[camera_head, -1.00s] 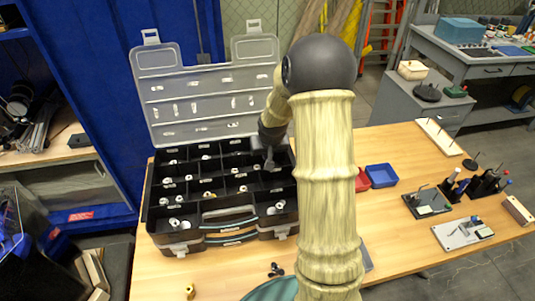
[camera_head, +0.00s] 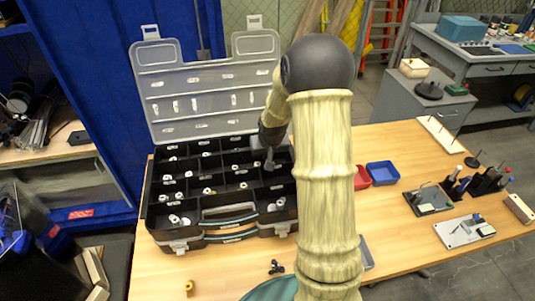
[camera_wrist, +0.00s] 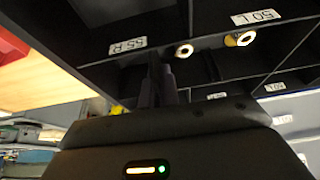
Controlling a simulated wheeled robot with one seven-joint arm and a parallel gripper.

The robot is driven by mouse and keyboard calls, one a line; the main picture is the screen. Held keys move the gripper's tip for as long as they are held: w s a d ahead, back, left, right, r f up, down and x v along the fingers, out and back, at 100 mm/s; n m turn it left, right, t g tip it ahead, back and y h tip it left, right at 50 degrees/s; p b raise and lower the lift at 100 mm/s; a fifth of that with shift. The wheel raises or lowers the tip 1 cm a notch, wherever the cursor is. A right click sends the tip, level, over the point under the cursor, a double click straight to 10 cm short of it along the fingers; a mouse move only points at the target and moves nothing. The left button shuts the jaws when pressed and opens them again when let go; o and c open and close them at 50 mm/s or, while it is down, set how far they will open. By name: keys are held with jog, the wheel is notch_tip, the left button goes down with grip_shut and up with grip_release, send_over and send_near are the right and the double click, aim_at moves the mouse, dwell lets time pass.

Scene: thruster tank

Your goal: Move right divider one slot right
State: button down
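The black organizer case (camera_head: 222,232) stands open on the table, its clear lid (camera_head: 208,92) raised behind it. Dark dividers split it into compartments. My gripper (camera_head: 270,166) points down into the right part of the case, behind the front row. In the wrist view my two dark fingers (camera_wrist: 164,84) are close together against a dark compartment wall (camera_wrist: 205,80), near the label 55 R (camera_wrist: 127,45). The right divider cannot be made out apart from the fingers. Whether they grip it is hidden by the dark-on-dark view.
Small white fittings lie in several compartments; two (camera_wrist: 184,50) (camera_wrist: 246,38) show near my fingers. A red bin (camera_head: 361,178) and a blue bin (camera_head: 382,173) stand right of the case. My arm covers the case's right edge. Bare table (camera_head: 400,235) lies further right.

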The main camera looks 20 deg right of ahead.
jog(key=shift+w+d+f+b, duration=0.15)
jog(key=shift+f+b, duration=0.3)
jog(key=shift+f, duration=0.3)
jog(key=shift+f, duration=0.15)
jog(key=shift+f+b, duration=0.3)
jog(key=shift+b, duration=0.05)
jog(key=shift+f, duration=0.2)
dwell(0.4)
jog(key=c, duration=1.6)
grip_release()
jog(key=shift+r, duration=0.15)
